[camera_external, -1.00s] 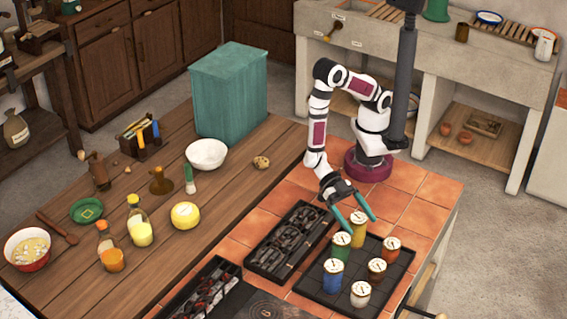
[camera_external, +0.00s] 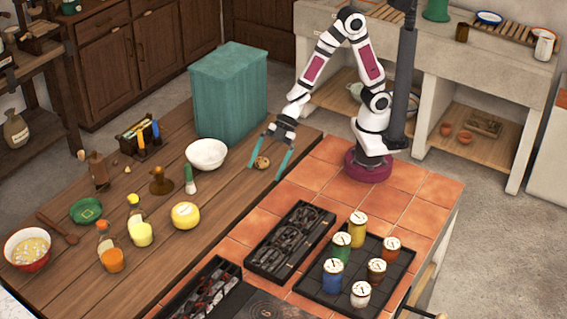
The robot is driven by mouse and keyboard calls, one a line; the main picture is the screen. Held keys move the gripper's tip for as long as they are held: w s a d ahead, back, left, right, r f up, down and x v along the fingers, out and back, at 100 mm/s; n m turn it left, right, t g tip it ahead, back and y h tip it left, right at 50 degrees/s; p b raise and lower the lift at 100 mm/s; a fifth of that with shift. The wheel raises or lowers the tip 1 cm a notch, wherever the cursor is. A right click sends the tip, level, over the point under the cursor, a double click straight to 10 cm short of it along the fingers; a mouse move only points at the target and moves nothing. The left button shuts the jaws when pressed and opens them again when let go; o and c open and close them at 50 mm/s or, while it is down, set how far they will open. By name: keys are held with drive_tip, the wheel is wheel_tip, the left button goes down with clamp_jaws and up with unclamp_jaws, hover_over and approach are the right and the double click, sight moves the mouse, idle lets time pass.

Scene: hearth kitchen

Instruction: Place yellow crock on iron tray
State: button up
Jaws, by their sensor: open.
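The yellow crock (camera_external: 357,231) stands upright on the dark iron tray (camera_external: 318,291), at the tray's far corner. It shares the tray with several other lidded crocks, among them a green crock (camera_external: 340,247) just in front of it and a blue crock (camera_external: 332,276). My gripper (camera_external: 268,165) is open with teal fingers, over the right end of the wooden table, well to the left of the yellow crock. Its fingers hang on either side of a small round brown item (camera_external: 262,162). I cannot tell whether they touch it.
A white bowl (camera_external: 207,153) and a tall teal box (camera_external: 229,92) stand left of my gripper. A dark compartment box (camera_external: 290,240) lies beside the iron tray. The tiles near my base are clear.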

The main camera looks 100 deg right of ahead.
drive_tip(key=s+d+r+m+h, duration=0.3)
drive_tip(key=d+m+h, duration=0.15)
drive_tip(key=d, duration=0.35)
drive_tip(key=s+d+r+m+h, duration=0.2)
drive_tip(key=s+d+m+h, duration=0.1)
drive_tip(key=d+m, duration=0.4)
drive_tip(key=s+a+r+m+g+y, duration=0.1)
drive_tip(key=s+a+m+g, duration=0.1)
drive_tip(key=s, duration=0.7)
drive_tip(key=s+a+r+m+g+y, duration=0.1)
drive_tip(key=s+a+m+g+y, duration=0.1)
drive_tip(key=s, duration=0.8)
drive_tip(key=a+m+g, duration=0.1)
drive_tip(key=m+g, duration=0.1)
drive_tip(key=m, duration=0.1)
drive_tip(key=shift+s+a+g, duration=0.15)
drive_tip(key=shift+a+g, duration=0.05)
drive_tip(key=shift+g, duration=0.2)
